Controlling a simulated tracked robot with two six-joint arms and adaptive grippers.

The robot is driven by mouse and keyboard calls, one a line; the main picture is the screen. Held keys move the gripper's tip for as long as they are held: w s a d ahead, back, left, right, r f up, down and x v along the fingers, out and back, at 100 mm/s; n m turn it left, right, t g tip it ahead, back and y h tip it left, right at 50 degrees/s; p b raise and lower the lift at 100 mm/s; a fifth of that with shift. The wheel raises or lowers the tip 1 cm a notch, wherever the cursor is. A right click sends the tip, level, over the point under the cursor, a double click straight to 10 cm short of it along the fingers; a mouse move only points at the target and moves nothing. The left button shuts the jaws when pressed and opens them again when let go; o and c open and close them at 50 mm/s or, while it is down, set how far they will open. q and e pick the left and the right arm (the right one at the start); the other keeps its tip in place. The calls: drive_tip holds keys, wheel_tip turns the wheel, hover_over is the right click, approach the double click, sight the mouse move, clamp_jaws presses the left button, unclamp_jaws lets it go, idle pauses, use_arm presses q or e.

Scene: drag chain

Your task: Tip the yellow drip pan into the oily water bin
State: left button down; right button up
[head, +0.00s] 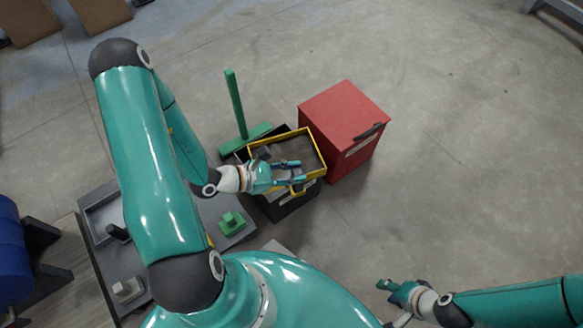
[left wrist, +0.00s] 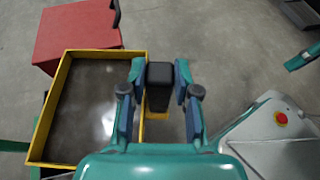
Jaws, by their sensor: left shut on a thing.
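The yellow drip pan (head: 297,149) is a shallow tray with a yellow rim. It holds dark, shiny liquid and looks roughly level over a black bin (head: 287,207), which it mostly hides. The bin carries a pale label. In the left wrist view the pan (left wrist: 88,95) lies left of the fingers. My left gripper (head: 297,172) is shut on the pan's black handle (left wrist: 160,73), with a finger on each side of it. My right gripper (head: 388,286) is at the lower right, away from the pan; its finger opening is unclear.
A red cabinet (head: 343,113) with a black handle stands right beside the bin. A green post on a foot (head: 236,105) stands behind it. A grey bench (head: 190,255) with a green block (head: 232,222) is at the left.

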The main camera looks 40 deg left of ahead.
use_arm(q)
drive_tip(key=shift+d+f+b, duration=0.1)
drive_tip(key=shift+f+b, duration=0.95)
drive_tip(key=shift+f, duration=0.3)
drive_tip(key=shift+w+a+r+b, duration=0.1)
drive_tip(key=shift+a+b, duration=0.1)
drive_tip(key=shift+b, duration=0.2)
drive_tip(key=shift+w+a+r+n+b, duration=0.3)
drive_tip(key=shift+r+b, duration=0.3)
drive_tip(key=shift+b, duration=0.35)
drive_tip(key=w+a+r+n+g+h+p, duration=0.2)
drive_tip(key=w+a+r+n+h+p, duration=0.2)
drive_tip(key=w+a+r+n+p, duration=0.3)
drive_tip(key=shift+w+a+r+h+p, duration=0.3)
drive_tip(key=shift+a+r+p, duration=1.1)
drive_tip(key=shift+a+p, duration=1.65)
drive_tip(key=shift+s+d+p, duration=0.1)
drive_tip(key=shift+d+p, duration=0.3)
drive_tip(key=shift+d, duration=0.05)
